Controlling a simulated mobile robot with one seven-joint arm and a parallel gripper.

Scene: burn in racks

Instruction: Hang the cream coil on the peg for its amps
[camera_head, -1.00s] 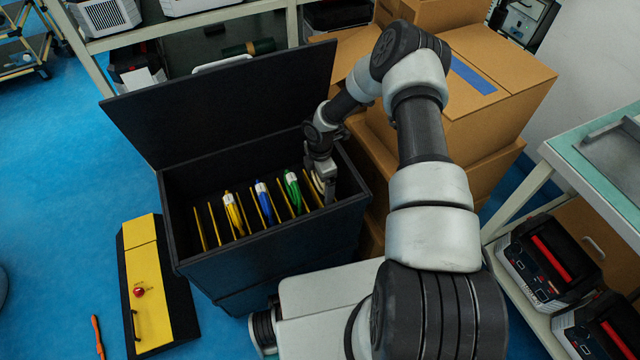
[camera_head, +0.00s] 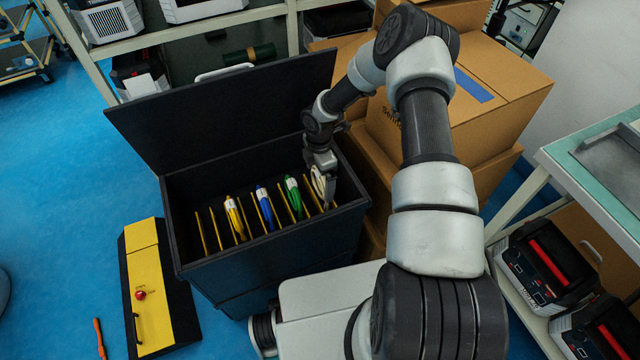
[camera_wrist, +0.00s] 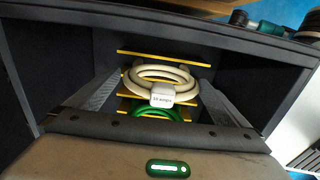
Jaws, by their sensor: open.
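The cream coil (camera_wrist: 160,77) stands in a slot at the right end of the row in the open black chest (camera_head: 218,262). Its white tag (camera_wrist: 162,97) faces the wrist camera and appears to read "16 amps". My gripper (camera_wrist: 163,95) is open, with one finger on each side of the coil. In the head view my gripper (camera_head: 322,180) reaches down into the chest, and the cream coil (camera_head: 318,183) shows partly beside it. I cannot tell whether the fingers touch it. No peg can be made out.
Green (camera_head: 293,197), blue (camera_head: 264,207) and yellow (camera_head: 234,218) coils stand between yellow dividers left of the cream one. The raised lid (camera_head: 220,105) stands behind. Cardboard boxes (camera_head: 500,75) are close on the right. A yellow-and-black case (camera_head: 147,285) lies on the floor at left.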

